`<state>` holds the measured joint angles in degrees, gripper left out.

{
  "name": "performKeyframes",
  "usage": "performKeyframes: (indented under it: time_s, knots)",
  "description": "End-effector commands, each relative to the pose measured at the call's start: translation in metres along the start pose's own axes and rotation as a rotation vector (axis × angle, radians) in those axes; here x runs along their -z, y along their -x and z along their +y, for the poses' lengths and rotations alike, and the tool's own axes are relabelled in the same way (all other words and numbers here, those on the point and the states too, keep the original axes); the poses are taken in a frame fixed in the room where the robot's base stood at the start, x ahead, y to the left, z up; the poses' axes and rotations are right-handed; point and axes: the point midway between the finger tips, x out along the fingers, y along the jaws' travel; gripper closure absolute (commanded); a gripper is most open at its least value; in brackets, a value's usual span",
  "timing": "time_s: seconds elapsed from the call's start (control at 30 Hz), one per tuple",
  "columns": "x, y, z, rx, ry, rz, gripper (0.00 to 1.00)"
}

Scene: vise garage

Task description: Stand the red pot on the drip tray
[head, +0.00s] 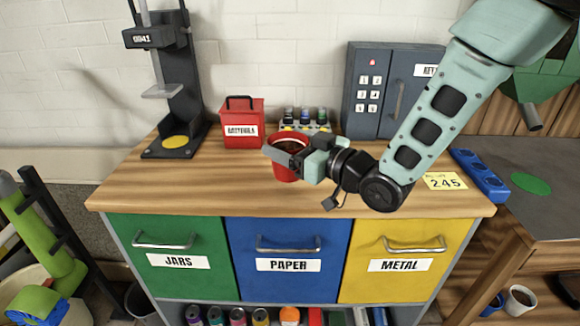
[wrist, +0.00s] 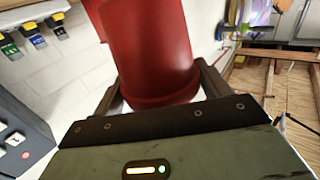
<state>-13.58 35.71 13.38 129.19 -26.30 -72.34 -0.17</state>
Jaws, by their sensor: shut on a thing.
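The red pot (head: 286,174) is over the middle of the wooden bench top in the head view, roughly upright, with dark contents showing inside its rim. My gripper (head: 296,160) is shut on it from the right, with a finger across its side. I cannot tell whether the pot's base touches the wood. In the wrist view the pot (wrist: 155,45) fills the space between my two fingers. No drip tray is plain to me. A yellow disc (head: 175,142) lies on the base of the black stand, and a green disc (head: 531,183) lies on the right-hand table.
A red batteries box (head: 242,128) and a rack of small bottles (head: 305,120) stand behind the pot. A dark keypad cabinet (head: 366,92) is at the back right. A yellow 245 note (head: 445,181) lies near the right edge. The bench's front left is clear.

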Motion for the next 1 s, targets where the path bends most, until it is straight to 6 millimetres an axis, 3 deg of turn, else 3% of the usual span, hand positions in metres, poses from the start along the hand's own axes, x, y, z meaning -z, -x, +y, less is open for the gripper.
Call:
performKeyframes:
  time_s: [0.33, 0.83, 0.87, 0.9, 1.0]
  knots:
    - [-0.041, -0.001, 0.0, 0.0, 0.0, 0.0, 0.55]
    - [-0.049, 0.0, 0.0, 0.0, 0.001, 0.002, 0.55]
    - [-0.048, 0.0, 0.0, 0.0, 0.001, 0.001, 0.16]
    - [-0.047, 0.0, 0.0, 0.0, 0.001, 0.001, 0.05]
    - [-0.047, 0.0, 0.0, 0.0, 0.001, 0.001, 0.02]
